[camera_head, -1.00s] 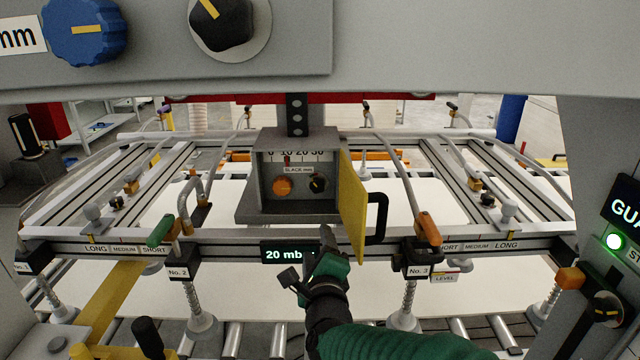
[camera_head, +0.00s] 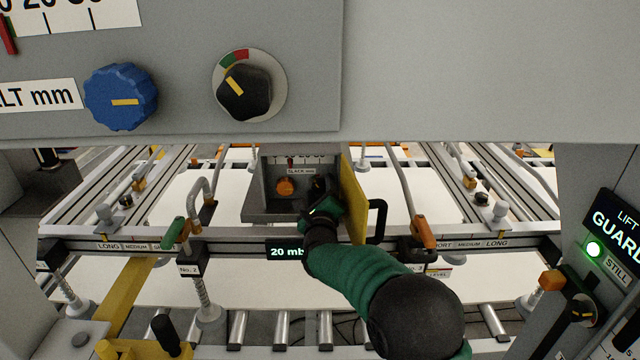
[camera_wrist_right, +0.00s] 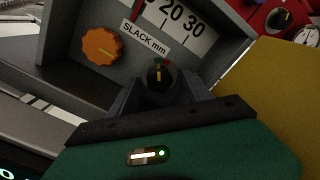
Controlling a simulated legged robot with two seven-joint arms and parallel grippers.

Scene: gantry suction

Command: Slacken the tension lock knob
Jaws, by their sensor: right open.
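The small black knob (camera_wrist_right: 160,76) with a yellow pointer line sits inside a grey box (camera_wrist_right: 75,60) labelled SLACK mm, right of an orange knob (camera_wrist_right: 102,46). Red and green marks show just above the black knob. I take this to be the tension lock knob. In the head view the black knob (camera_head: 318,186) is partly hidden by my right gripper (camera_head: 324,204). My right gripper (camera_wrist_right: 164,92) is open, with a fingertip on either side of the knob in the wrist view. I cannot tell whether they touch it. My left gripper is not in view.
The box's yellow door (camera_head: 354,200) stands open just right of my gripper, with a black handle (camera_head: 377,220). A frame beam (camera_head: 230,240) runs below the box. A large grey panel (camera_head: 450,70) with a blue knob (camera_head: 121,97) and another black knob (camera_head: 243,93) hangs above.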

